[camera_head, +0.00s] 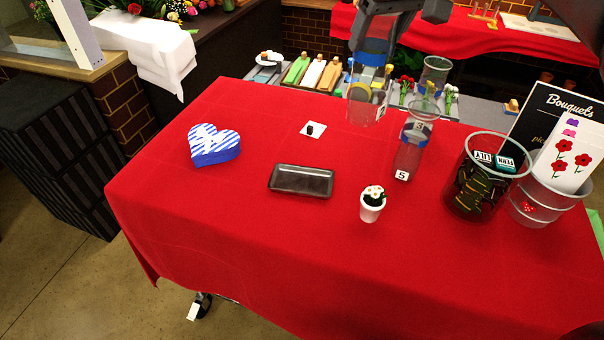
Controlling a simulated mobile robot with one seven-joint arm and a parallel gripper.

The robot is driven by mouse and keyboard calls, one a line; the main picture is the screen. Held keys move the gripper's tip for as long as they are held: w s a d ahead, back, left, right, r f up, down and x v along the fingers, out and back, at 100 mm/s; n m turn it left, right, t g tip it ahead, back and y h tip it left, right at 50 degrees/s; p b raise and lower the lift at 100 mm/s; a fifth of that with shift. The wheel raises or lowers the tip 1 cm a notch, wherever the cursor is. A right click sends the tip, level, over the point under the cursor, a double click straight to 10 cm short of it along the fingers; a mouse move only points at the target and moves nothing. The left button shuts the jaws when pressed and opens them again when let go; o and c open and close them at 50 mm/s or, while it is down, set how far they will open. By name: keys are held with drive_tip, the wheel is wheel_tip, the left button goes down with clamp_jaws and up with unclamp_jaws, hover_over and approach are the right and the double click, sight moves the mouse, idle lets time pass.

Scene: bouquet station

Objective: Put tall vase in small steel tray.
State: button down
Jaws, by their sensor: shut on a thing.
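A tall clear glass vase (366,108) with a small numbered tag is upright at the back of the red table. My gripper (376,46) is at its upper part, shut on it, with the fingers partly hidden at the top of the picture. I cannot tell whether the vase's base touches the cloth. The small steel tray (301,181), dark and rectangular with a low rim, lies empty near the table's middle, in front and to the left of the vase.
Another clear vase (409,158) with a tag stands right of the held one. A small white flower pot (371,208) stands right of the tray. A blue heart box (212,146) is at left, a dark bucket (460,200) at right. The front cloth (330,275) is clear.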

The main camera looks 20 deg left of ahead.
sight(363, 93)
drive_tip(key=shift+s+a, duration=0.1)
drive_tip(key=shift+a, duration=0.2)
wheel_tip(363, 93, down, 11)
drive_tip(key=shift+r, duration=0.2)
drive_tip(key=shift+a+f, duration=0.2)
drive_tip(key=shift+f, duration=0.1)
drive_tip(key=s+a+f, duration=0.1)
drive_tip(key=a+f, duration=0.9)
drive_tip(key=a, duration=0.1)
drive_tip(key=shift+f, duration=0.5)
drive_tip(key=shift+c, duration=2)
unclamp_jaws()
